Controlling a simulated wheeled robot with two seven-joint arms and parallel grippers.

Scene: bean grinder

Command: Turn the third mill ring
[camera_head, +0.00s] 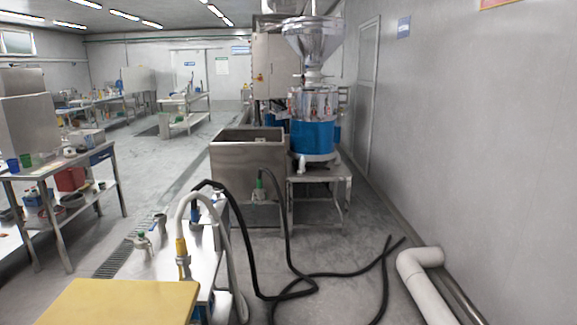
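A bean grinder mill stands ahead, right of the middle. It has a steel hopper (313,42) on top and a silver upper body (313,101) with small parts around its rim. A blue band (312,135) circles its lower body. It rests on a steel stand (319,190). Separate mill rings are too small to tell apart, so I cannot pick out the third one. Neither of my grippers is in view.
A steel tank (247,165) stands left of the mill. Black hoses (290,292) lie on the floor before it. A yellow board (128,303) and a hose-fitted steel table (200,250) are near. White pipe (424,283) runs at the right. Worktables (60,177) stand left.

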